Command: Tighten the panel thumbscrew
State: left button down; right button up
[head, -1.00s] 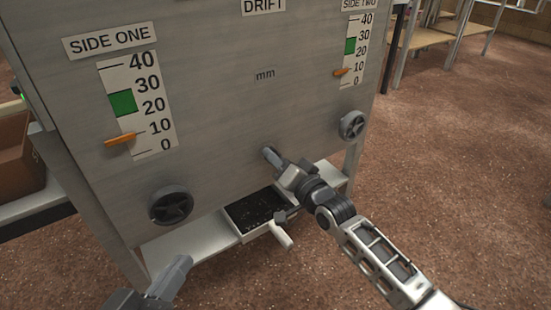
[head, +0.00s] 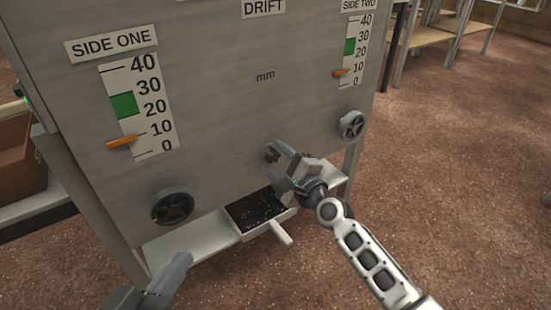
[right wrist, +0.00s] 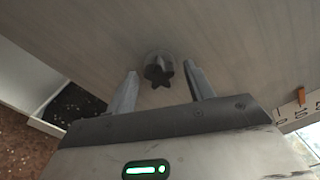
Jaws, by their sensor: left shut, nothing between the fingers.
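The panel thumbscrew is a small dark star-shaped knob (head: 270,154) low on the middle of the grey panel (head: 215,110). In the right wrist view, the knob (right wrist: 159,70) lies between and slightly beyond the two fingertips. My right gripper (head: 279,166) is open in front of it, with a finger on either side and visible gaps in the wrist view (right wrist: 160,76). Contact with the panel cannot be told. My left gripper (head: 184,263) is shut and empty at the lower left, apart from the panel.
Two dark handwheels, left (head: 172,206) and right (head: 352,125), flank the knob. Scales with orange pointers, left (head: 121,141) and right (head: 341,72), sit above. A tray of dark bits (head: 282,232) lies on the shelf below. Open floor is at the right.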

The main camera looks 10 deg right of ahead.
aim_at(275, 158)
jog(key=shift+s, duration=0.1)
dwell(0.4)
jog(key=shift+p+v, duration=0.4)
jog(key=shift+v, duration=1.55)
jog(key=n, duration=0.4)
jog(key=shift+r, duration=0.1)
jog(key=n+p, duration=0.1)
jog(key=n, duration=0.2)
jog(key=shift+r, duration=0.1)
jog(key=n, duration=0.3)
jog(key=shift+p, duration=0.4)
jog(key=shift+n, duration=0.8)
